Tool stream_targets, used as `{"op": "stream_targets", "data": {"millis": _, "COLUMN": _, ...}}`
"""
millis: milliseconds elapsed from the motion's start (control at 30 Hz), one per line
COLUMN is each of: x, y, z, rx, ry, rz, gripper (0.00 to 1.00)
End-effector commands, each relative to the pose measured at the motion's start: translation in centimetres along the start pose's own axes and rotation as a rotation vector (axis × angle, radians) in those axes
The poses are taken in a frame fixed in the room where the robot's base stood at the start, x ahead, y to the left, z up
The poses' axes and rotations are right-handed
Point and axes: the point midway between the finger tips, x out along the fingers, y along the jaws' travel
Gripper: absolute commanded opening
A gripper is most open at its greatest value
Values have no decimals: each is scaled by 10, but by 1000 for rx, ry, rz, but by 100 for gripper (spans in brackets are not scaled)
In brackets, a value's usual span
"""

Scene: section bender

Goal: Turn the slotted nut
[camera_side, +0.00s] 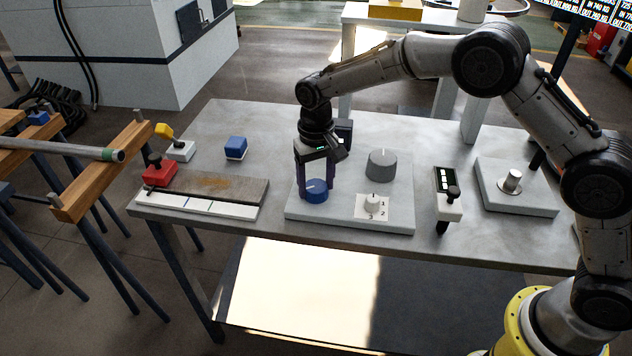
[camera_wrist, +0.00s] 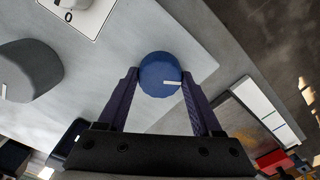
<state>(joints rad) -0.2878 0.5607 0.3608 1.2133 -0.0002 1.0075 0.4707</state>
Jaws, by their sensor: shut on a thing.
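A blue round nut (camera_side: 316,191) with a pale line on its top sits on the left front of a light grey plate (camera_side: 345,220) on the bench. It also shows in the wrist view (camera_wrist: 160,72), with its pale line pointing right. My gripper (camera_side: 315,186) points straight down over it. In the wrist view my gripper (camera_wrist: 162,84) has its two dark fingers on either side of the blue nut, shut on it. The finger pads' contact is partly hidden.
A larger grey knob (camera_side: 382,165) and a small white dial (camera_side: 373,202) stand right of the nut on the same plate. A black-and-white handheld device (camera_side: 447,192) lies farther right. A metal bar (camera_side: 215,188), red block (camera_side: 160,174) and blue block (camera_side: 236,148) lie left.

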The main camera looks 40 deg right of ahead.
Motion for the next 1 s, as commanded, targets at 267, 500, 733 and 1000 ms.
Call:
{"op": "stream_targets", "data": {"millis": 267, "x": -1, "y": 0, "z": 0, "rx": 189, "ry": 1, "rz": -1, "gripper": 11}}
{"op": "stream_targets", "data": {"millis": 500, "x": -1, "y": 0, "z": 0, "rx": 415, "ry": 2, "rz": -2, "gripper": 11}}
{"op": "stream_targets", "data": {"millis": 733, "x": -2, "y": 0, "z": -1, "rx": 622, "ry": 2, "rz": -2, "gripper": 11}}
{"op": "stream_targets", "data": {"millis": 1000, "x": -2, "y": 0, "z": -1, "rx": 809, "ry": 2, "rz": -3, "gripper": 11}}
